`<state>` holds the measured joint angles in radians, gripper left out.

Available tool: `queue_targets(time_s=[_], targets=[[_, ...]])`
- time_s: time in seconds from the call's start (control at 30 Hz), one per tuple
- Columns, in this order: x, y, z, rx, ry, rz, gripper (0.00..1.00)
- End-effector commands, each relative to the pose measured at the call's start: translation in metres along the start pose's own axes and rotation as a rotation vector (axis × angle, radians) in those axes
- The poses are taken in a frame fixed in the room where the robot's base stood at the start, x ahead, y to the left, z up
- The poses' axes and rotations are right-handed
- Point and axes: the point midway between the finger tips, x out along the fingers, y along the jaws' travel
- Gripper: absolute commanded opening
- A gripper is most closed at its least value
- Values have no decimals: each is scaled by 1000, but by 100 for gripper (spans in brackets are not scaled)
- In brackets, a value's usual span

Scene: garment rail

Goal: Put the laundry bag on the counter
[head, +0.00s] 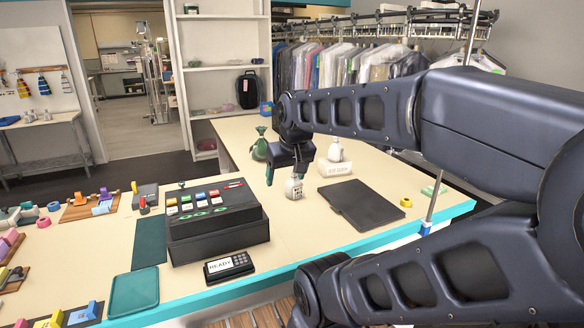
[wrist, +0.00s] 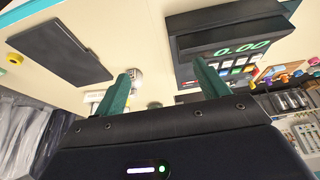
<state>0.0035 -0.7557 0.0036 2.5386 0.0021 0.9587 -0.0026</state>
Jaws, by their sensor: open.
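A small white rounded item with dark print (head: 294,188) stands on the counter (head: 268,240) just below my gripper (head: 284,174). It looks like a bag, but I cannot tell for sure that it is the laundry bag. In the wrist view the same white item (wrist: 137,76) shows just beyond the left fingertip. My gripper is open, with its teal fingers apart and nothing visible between them. A green tied-neck shape (head: 261,146) and a white one (head: 335,151) stand farther back on the counter; either could also be a bag.
A dark flat pad (head: 361,204) lies to the right. Bare counter lies between register and pad.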

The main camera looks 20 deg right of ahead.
Motion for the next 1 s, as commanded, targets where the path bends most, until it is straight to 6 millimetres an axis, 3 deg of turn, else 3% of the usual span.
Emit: queue_targets(time_s=[0.47, 0.67, 1.0], targets=[[-1, 3, -8, -14, -3, 9, 85], [1, 22, -50, -98, -22, 65, 85], [17, 69, -143, -304, -77, 195, 85]])
